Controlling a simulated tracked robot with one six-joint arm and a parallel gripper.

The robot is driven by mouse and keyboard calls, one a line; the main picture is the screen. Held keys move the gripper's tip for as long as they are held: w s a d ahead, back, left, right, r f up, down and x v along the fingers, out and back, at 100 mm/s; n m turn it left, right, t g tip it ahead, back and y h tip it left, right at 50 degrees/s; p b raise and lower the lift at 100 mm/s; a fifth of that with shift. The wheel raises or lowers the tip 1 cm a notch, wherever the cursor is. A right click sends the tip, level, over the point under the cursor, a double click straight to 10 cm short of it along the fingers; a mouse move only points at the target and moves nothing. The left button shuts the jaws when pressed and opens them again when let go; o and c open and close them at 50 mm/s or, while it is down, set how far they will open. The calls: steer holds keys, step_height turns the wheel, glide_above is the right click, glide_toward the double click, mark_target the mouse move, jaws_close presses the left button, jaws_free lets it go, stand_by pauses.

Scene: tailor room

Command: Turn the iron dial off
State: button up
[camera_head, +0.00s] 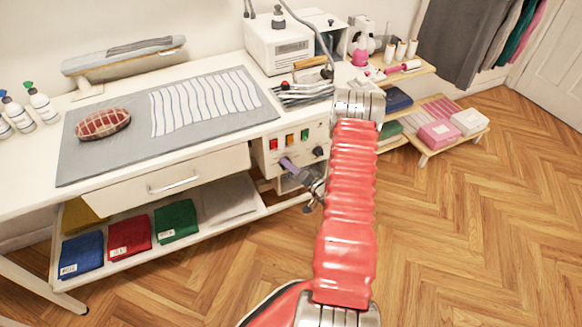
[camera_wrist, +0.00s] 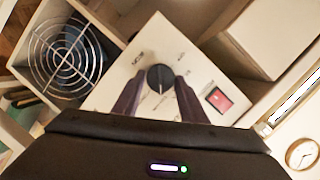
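The black round dial (camera_wrist: 160,77) sits on a white panel (camera_wrist: 130,70) with small printed marks around it. A pale pointer line shows on the dial, towards the bottom of the wrist view. My gripper (camera_wrist: 160,80) has its two dark fingers apart, one on each side of the dial, with the tips close to its edge. Whether they touch it I cannot tell. In the head view my gripper (camera_head: 287,163) is at the cabinet front, just below a red switch (camera_head: 273,144), and hides this dial. Another dark knob (camera_head: 318,152) is to its right.
A red switch (camera_wrist: 218,99) lies close to the right finger. A round fan grille (camera_wrist: 65,57) is at left, and a round gauge (camera_wrist: 301,153) at lower right. The drawer (camera_head: 170,178) is left of the gripper. Wooden floor (camera_head: 450,230) is open at right.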

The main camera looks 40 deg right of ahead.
steer(key=c, duration=0.6)
steer(key=shift+d, duration=0.15)
steer(key=shift+a+f, duration=0.15)
steer(key=shift+a, duration=0.05)
stand_by(0.5)
steer(key=shift+n, duration=0.4)
steer(key=n+h, duration=0.2)
steer(key=n, duration=0.5)
steer(key=a+n+h, duration=0.1)
steer(key=n+h, duration=0.2)
steer(key=n, duration=0.4)
steer(key=f+n+h, duration=0.1)
steer(key=n+h, duration=0.2)
steer(key=n, duration=0.3)
steer(key=shift+w+a+n+g, duration=0.15)
steer(key=shift+a+n+g, duration=0.15)
steer(key=shift+a+n, duration=0.1)
stand_by(0.6)
